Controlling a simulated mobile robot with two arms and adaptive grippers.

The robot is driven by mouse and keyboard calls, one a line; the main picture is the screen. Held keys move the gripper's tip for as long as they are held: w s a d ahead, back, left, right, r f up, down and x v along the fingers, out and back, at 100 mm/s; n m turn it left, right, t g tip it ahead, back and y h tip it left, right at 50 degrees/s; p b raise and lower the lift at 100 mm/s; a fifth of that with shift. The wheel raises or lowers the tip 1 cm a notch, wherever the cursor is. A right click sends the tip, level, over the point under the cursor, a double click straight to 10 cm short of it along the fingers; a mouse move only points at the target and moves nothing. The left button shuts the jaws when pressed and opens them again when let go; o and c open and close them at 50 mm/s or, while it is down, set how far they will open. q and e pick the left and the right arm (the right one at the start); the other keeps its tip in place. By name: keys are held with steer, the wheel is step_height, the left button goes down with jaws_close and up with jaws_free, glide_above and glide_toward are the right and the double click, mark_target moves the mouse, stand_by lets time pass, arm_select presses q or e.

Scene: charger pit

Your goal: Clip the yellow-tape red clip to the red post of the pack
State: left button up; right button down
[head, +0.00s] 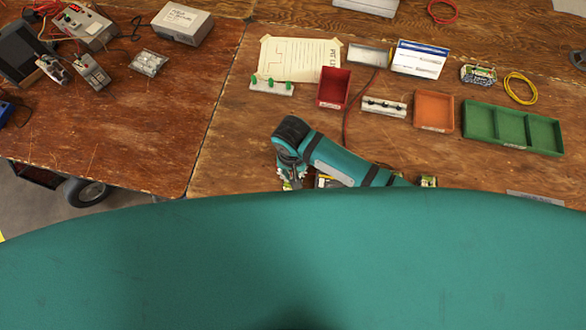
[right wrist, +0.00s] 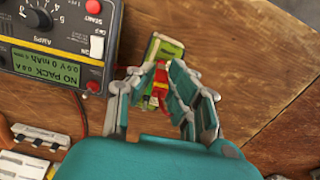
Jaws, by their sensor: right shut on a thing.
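My right gripper (head: 291,180) hangs low over the near edge of the right table, partly hidden by my own body. In the right wrist view its fingers (right wrist: 157,80) are around a small red clip (right wrist: 161,76) with some yellow on it. A yellow-green pack (right wrist: 166,48) lies on the wood just beyond the fingertips, close to the clip. The pack's posts are too small or hidden to tell apart, and I cannot tell whether the clip touches one. My left gripper is not in view.
A charger (right wrist: 50,45) reading "NO PACK" stands beside the gripper, with a red lead (right wrist: 82,118) near it. Farther back are a red bin (head: 333,88), an orange bin (head: 434,112), a green tray (head: 513,128) and a paper sheet (head: 300,58).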

steer(key=shift+f+p, duration=0.15)
steer(key=shift+p, duration=0.6)
stand_by(0.9)
steer(key=c, duration=1.2)
jaws_free()
steer(key=shift+o, duration=0.9)
